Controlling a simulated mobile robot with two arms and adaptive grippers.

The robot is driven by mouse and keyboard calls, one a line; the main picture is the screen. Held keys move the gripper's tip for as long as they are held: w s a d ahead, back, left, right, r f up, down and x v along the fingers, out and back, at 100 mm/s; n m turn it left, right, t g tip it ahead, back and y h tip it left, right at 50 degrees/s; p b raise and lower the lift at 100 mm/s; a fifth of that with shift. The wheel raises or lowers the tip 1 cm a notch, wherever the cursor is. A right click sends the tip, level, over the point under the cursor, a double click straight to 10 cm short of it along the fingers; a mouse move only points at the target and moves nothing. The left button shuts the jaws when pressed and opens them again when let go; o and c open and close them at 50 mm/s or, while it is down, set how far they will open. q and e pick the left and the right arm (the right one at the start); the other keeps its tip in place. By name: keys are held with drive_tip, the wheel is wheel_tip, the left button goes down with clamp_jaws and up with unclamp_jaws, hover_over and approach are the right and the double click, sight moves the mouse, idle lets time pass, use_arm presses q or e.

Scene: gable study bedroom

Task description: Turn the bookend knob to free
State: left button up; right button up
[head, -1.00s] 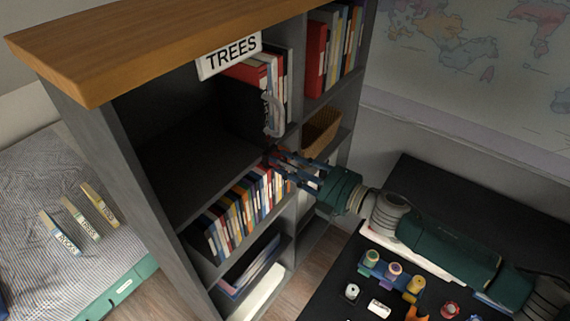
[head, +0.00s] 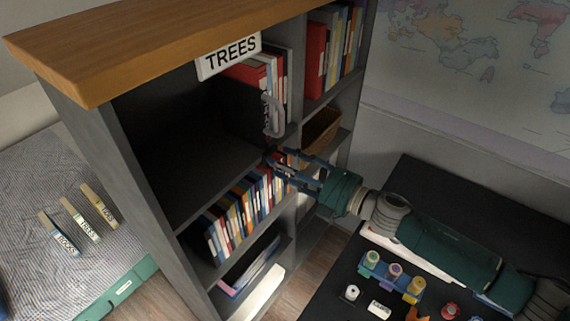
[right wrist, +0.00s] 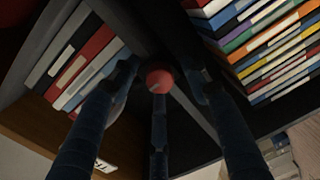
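A round red knob (right wrist: 159,80) shows near the middle of the right wrist view, against a dark panel. My right gripper (head: 277,160) is at the front of the bookcase in the head view. In the right wrist view its three dark blue fingers (right wrist: 160,85) stand spread around the knob, with gaps visible to its left and right. It looks open. In the head view the fingers hide most of the knob. A grey curved handle-like part (head: 272,116) stands above the gripper, beside upright books. I cannot tell the knob's turn angle. My left gripper is out of view.
The grey bookcase (head: 110,140) has a wooden top and a TREES sign (head: 229,55). Rows of books (head: 245,210) fill the shelf below the gripper. A wicker basket (head: 320,130) sits just right of it. A dark table (head: 440,190) with small items stands at lower right.

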drive_tip(key=v, duration=1.2)
idle(0.4)
